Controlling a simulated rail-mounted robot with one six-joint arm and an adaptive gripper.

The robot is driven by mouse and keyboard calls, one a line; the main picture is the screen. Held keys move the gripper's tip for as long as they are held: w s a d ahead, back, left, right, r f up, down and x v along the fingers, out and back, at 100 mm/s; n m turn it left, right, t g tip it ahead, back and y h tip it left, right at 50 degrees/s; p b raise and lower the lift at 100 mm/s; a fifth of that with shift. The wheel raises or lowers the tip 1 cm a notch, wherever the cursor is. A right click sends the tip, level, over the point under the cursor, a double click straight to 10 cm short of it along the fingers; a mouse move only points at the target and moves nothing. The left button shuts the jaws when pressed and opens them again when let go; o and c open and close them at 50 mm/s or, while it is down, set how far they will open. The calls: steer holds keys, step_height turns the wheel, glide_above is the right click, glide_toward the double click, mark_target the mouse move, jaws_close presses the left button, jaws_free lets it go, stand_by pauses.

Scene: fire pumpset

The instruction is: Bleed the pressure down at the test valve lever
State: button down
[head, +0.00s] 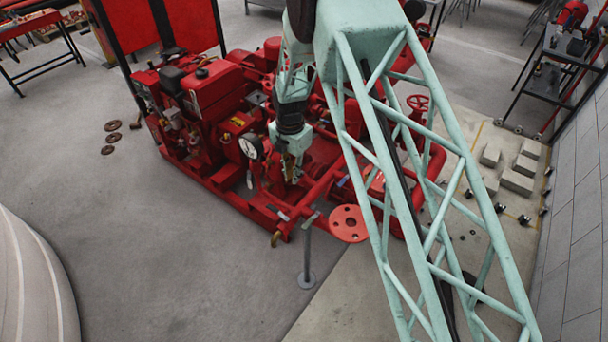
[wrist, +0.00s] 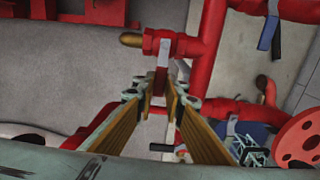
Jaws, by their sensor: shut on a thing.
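The test valve (wrist: 172,46) is a red fitting with a brass end (wrist: 131,40) on its left, joined to a red pipe in the wrist view. Its pale metal lever (wrist: 161,76) comes down from the valve body to my gripper (wrist: 160,92). The two orange-padded fingers meet around the lever, and its held part is mostly hidden between them. In the head view my gripper (head: 292,178) hangs low over the red pumpset (head: 215,95), right of the white-faced gauge (head: 250,147). The grasped lever is too small to make out there.
A red flange (head: 348,223) and a grey floor stand (head: 307,255) are close in front of the pumpset. A blue handle (wrist: 268,32) lies right of the valve in the wrist view. Concrete blocks (head: 516,180) lie at the right. The floor at left is mostly clear.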

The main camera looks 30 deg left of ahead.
steer(key=shift+d, duration=0.1)
stand_by(0.3)
steer(key=c, duration=2.7)
jaws_free()
steer(key=shift+r, duration=0.15)
steer(key=shift+r, duration=5.9)
